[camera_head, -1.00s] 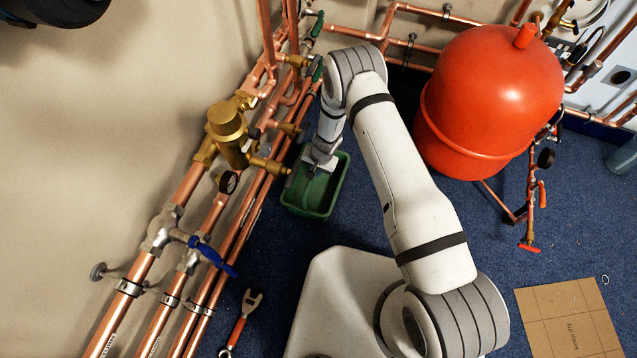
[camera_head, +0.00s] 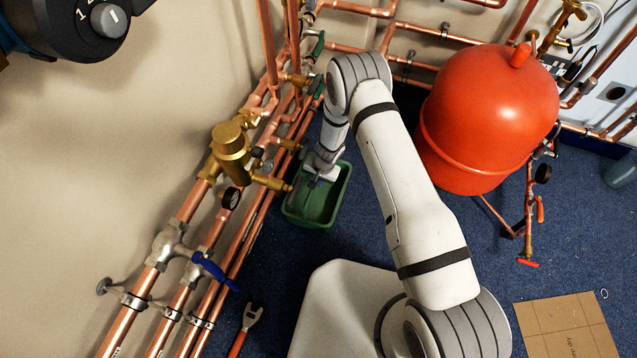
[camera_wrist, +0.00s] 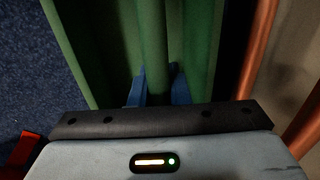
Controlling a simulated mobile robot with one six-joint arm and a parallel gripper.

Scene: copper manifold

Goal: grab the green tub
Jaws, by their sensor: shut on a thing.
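The green tub (camera_head: 325,208) is an open rectangular container on the blue carpet, beside the copper pipes on the left wall. The tub's green sides fill much of that view. Part of the tub is hidden by my wrist in the head view.
Copper pipes (camera_head: 240,240) with a brass valve (camera_head: 232,152) run close along the tub's left. A large red tank (camera_head: 490,120) stands to the right. A red-handled wrench (camera_head: 243,330) lies on the floor, and cardboard (camera_head: 568,325) lies at the lower right.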

